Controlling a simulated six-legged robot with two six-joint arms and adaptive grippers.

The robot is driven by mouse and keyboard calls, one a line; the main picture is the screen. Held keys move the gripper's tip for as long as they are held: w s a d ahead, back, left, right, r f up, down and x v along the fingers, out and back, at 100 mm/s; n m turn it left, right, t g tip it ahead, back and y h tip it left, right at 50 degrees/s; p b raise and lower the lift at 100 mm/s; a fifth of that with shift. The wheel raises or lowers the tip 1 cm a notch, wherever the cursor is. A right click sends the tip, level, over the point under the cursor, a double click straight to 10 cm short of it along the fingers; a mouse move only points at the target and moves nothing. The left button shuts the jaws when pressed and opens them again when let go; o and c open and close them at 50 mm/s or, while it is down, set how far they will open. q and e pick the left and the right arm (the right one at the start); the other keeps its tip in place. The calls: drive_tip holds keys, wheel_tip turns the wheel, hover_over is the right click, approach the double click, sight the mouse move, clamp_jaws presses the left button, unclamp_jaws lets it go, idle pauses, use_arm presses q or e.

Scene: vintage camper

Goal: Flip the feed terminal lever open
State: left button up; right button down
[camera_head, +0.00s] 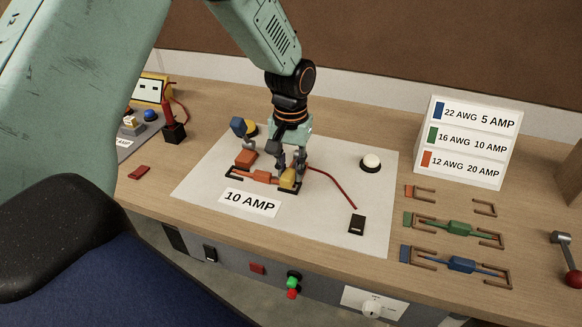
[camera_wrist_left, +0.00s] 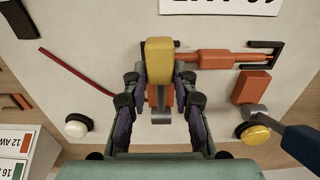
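My left gripper (camera_head: 288,160) is over the white panel, at the right-hand terminal. In the left wrist view its two fingers (camera_wrist_left: 160,85) are apart, on either side of this orange terminal and its yellow-ended lever (camera_wrist_left: 159,60). I cannot tell whether they touch it. The yellow end shows low beside the fingers in the head view (camera_head: 288,178). A second orange terminal (camera_head: 246,158) to the left has a blue-ended lever (camera_head: 238,126), standing raised. No label shows which is the feed terminal. An orange fuse link (camera_head: 262,177) lies in front of the terminals. My right gripper is not in view.
A red wire (camera_head: 335,186) runs from the right terminal toward a black switch (camera_head: 357,224). A white button (camera_head: 371,161) and a yellow button (camera_wrist_left: 255,135) flank the terminals. Spare links (camera_head: 460,228) and a rating sign (camera_head: 468,140) stand at the right. The panel's right part is mostly clear.

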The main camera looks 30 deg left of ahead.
use_arm(q)
drive_tip(key=shift+s+r, duration=0.1)
drive_tip(key=shift+s, duration=0.25)
drive_tip(key=shift+c, duration=1.4)
clamp_jaws()
